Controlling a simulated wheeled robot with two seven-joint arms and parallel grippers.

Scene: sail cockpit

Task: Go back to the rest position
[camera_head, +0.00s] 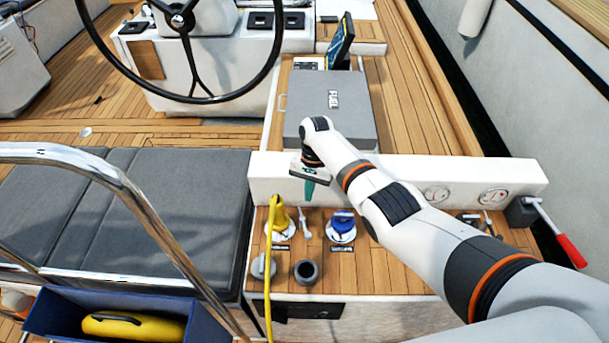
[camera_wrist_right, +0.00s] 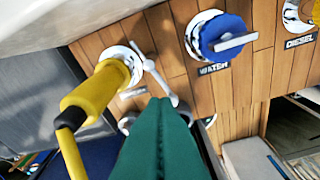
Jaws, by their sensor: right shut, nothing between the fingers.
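My right gripper (camera_head: 309,190) hangs at the end of my white right arm, above the wooden panel in front of the white coaming. Its green fingers (camera_wrist_right: 160,140) are shut together in the right wrist view, with nothing between them. In that view a yellow plug (camera_wrist_right: 95,92) with its cable sits in a white-ringed socket to the left of the fingers. A blue cap (camera_wrist_right: 222,38) labelled WATER is beyond them to the right. My left gripper is not in view.
The yellow plug (camera_head: 280,215) and blue cap (camera_head: 343,220) stand on the wooden panel below my arm. A grey box (camera_head: 330,100) is behind. A red-handled lever (camera_head: 565,245) is at right. A steel rail (camera_head: 150,200) and steering wheel (camera_head: 180,98) are at left.

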